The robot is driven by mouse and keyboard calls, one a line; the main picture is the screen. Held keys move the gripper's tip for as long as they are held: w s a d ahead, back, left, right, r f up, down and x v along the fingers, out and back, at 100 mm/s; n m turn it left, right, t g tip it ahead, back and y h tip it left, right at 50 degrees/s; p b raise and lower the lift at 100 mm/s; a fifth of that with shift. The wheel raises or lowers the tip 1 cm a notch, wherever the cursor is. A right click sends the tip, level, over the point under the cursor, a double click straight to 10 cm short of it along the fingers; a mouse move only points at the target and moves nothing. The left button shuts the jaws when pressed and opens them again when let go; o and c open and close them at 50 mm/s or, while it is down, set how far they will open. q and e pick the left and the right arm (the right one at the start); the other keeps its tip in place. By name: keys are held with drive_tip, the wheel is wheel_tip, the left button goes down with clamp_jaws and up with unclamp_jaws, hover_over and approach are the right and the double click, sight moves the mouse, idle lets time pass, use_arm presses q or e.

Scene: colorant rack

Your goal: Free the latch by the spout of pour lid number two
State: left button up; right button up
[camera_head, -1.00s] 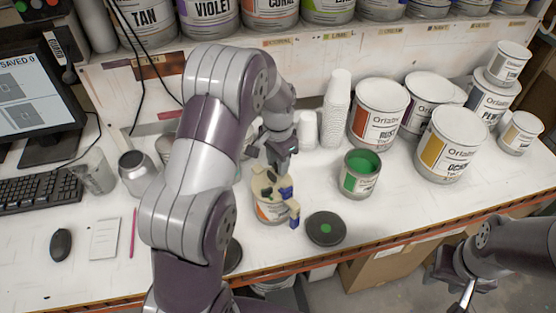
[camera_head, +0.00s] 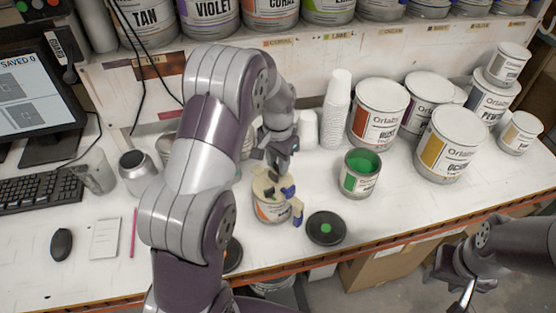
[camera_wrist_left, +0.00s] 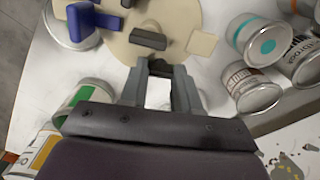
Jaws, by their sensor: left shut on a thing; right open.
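A round beige pour lid (camera_head: 264,188) sits on a small white can with an orange label (camera_head: 268,212) near the table's front edge. In the left wrist view the lid (camera_wrist_left: 120,50) shows at the top, with the blue part (camera_wrist_left: 80,22) at upper left and a dark latch (camera_wrist_left: 148,38) near the middle. My left gripper (camera_wrist_left: 160,68) is shut on a small dark piece at the lid, likely a latch; its tips hide most of it. My right gripper (camera_head: 462,292) is open and empty at lower right, away from the table.
A dark round lid with a green dot (camera_head: 326,228) lies right of the can. An open can of green paint (camera_head: 360,174) stands behind it. White cups (camera_head: 338,100) and large paint cans (camera_head: 448,145) fill the back right. A keyboard (camera_head: 38,191) and mouse (camera_head: 61,244) are at left.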

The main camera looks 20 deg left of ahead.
use_arm(q)
drive_tip(key=n, duration=0.5)
drive_tip(key=shift+n, duration=0.4)
idle(1.2)
drive_tip(key=o, duration=1.1)
drive_tip(key=shift+c, duration=0.2)
